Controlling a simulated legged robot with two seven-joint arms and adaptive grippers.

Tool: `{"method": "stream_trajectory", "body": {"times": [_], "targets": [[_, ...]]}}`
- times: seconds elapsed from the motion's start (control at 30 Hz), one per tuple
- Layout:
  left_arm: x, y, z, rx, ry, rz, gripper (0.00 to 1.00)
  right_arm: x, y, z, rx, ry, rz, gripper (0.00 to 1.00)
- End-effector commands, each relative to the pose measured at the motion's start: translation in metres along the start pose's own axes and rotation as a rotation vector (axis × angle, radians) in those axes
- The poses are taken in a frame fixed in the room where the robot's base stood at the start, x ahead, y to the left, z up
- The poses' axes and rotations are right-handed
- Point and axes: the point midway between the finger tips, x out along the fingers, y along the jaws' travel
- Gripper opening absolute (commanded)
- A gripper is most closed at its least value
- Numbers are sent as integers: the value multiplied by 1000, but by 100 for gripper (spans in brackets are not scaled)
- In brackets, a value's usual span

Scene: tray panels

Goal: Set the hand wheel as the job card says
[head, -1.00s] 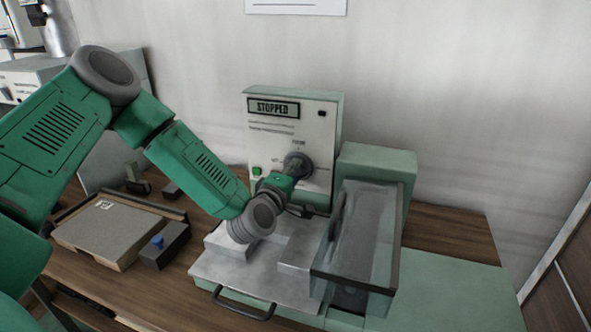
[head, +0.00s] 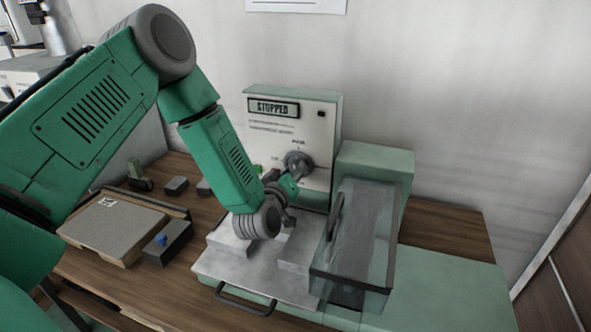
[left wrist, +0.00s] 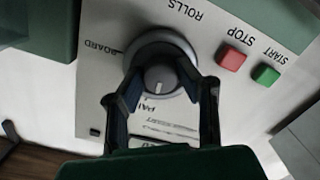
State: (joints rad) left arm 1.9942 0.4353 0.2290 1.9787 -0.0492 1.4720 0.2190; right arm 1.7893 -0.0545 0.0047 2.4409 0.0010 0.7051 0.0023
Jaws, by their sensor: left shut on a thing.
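The hand wheel (head: 299,162) is a round grey knob on the pale front panel of the green machine. In the left wrist view the wheel (left wrist: 160,84) shows upside down, with a pale mark on its hub pointing toward a partly hidden label starting "PA". "BOARD" and "ROLLS" are printed around it. My left gripper (head: 294,174) is at the wheel, and in the left wrist view its two dark fingers (left wrist: 160,78) are shut on the wheel from both sides. The display (head: 273,107) reads "STOPPED". My right gripper is not in view.
Red STOP (left wrist: 230,57) and green START (left wrist: 267,74) buttons sit close beside the wheel. A clear guard (head: 379,240) stands at the right of the metal bed (head: 225,268). A grey board (head: 110,228) and dark blocks lie left. A wall sheet (head: 295,5) is cut off.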

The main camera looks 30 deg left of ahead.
Motion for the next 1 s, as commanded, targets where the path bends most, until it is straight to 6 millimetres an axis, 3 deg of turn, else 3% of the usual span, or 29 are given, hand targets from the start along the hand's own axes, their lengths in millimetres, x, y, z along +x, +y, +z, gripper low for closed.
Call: {"method": "stream_trajectory", "body": {"times": [0.3,0.83,0.87,0.9,1.0], "targets": [[-1,-3,2,114,-4,-13,0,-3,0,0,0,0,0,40],[-1,-2,3,132,-4,-14,0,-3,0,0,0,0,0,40],[-1,-2,3,132,-4,-13,40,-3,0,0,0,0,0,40],[-1,-2,2,132,-3,-13,49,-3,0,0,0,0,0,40],[-1,-2,2,131,-1,-11,49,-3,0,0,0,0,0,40]]}}
